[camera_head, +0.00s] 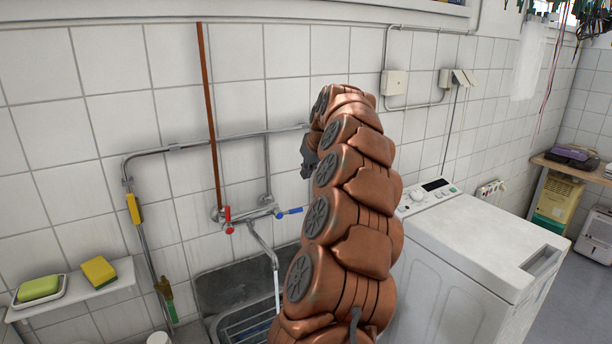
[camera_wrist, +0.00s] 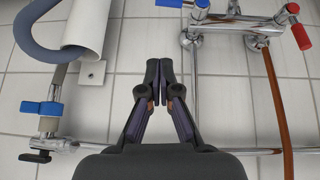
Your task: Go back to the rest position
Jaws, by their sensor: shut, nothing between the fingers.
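My copper arm rises through the middle of the head view, bent over at the top. My gripper (camera_wrist: 159,75) points away from the wrist camera, in front of the white tiled wall (camera_wrist: 220,100). Its two fingers are together with nothing between them. In the head view a small dark part of the gripper (camera_head: 309,155) shows at the left of the arm's top; the fingertips cannot be made out there.
A mixer tap (camera_head: 262,210) with red and blue handles sits above a grey sink (camera_head: 215,290). A wall shelf (camera_head: 75,292) holds soap and a sponge (camera_head: 99,271). A white washing machine (camera_head: 480,240) stands right of my arm. Pipes run along the wall.

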